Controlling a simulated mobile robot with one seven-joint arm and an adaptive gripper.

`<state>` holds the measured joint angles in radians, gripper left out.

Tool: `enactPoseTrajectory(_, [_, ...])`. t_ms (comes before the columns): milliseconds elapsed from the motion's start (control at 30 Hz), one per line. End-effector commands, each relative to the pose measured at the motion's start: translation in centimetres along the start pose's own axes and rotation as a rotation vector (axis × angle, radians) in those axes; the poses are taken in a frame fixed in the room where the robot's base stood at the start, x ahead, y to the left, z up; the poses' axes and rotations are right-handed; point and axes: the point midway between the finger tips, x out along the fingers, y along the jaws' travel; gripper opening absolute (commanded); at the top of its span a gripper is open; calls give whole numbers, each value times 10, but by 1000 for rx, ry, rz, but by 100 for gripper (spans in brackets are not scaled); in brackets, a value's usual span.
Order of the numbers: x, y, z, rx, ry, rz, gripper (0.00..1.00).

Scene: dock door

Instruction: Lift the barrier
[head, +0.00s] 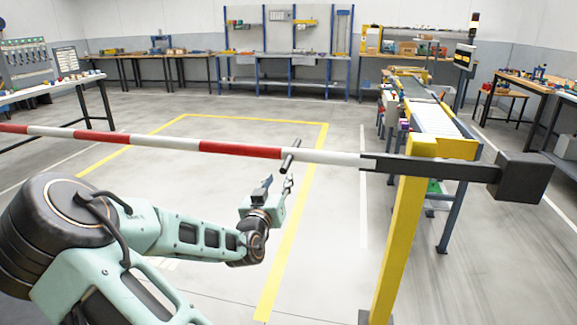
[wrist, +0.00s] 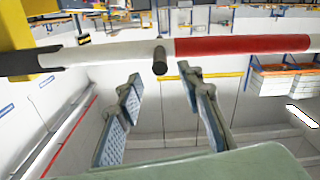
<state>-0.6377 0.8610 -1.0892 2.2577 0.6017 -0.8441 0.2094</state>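The barrier (head: 240,150) is a red and white striped pole, lying about level across the head view. It is carried by a yellow post (head: 402,230), with a dark counterweight block (head: 522,178) at its right end. A short dark handle (head: 289,157) sticks out across the pole; it also shows in the wrist view (wrist: 160,61). My gripper (head: 275,186) is open and empty, just below and left of the handle in the head view. In the wrist view its fingers (wrist: 168,88) stand apart, with the handle beyond the tips, between them in the picture. I see no contact.
A conveyor (head: 435,118) stands behind the post on the right. Workbenches (head: 290,70) line the back wall, and tables stand at left (head: 50,90) and right (head: 540,90). The floor inside the yellow floor line (head: 250,119) is clear.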

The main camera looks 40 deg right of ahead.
Motion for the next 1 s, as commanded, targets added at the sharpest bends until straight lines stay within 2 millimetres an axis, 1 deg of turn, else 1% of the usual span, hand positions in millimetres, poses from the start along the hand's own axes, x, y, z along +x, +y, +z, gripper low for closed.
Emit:
enactPoseTrajectory(300, [58, 1, 2, -1, -1, 2, 34])
enactPoseTrajectory(400, [74, 2, 2, 0, -1, 3, 34])
enactPoseTrajectory(500, [86, 1, 1, -1, -1, 1, 34])
enactPoseTrajectory(700, [98, 1, 1, 1, -3, 1, 34])
enactPoseTrajectory(967, [100, 1, 1, 1, -3, 1, 34])
enactPoseTrajectory(1000, [100, 1, 1, 1, -3, 1, 32])
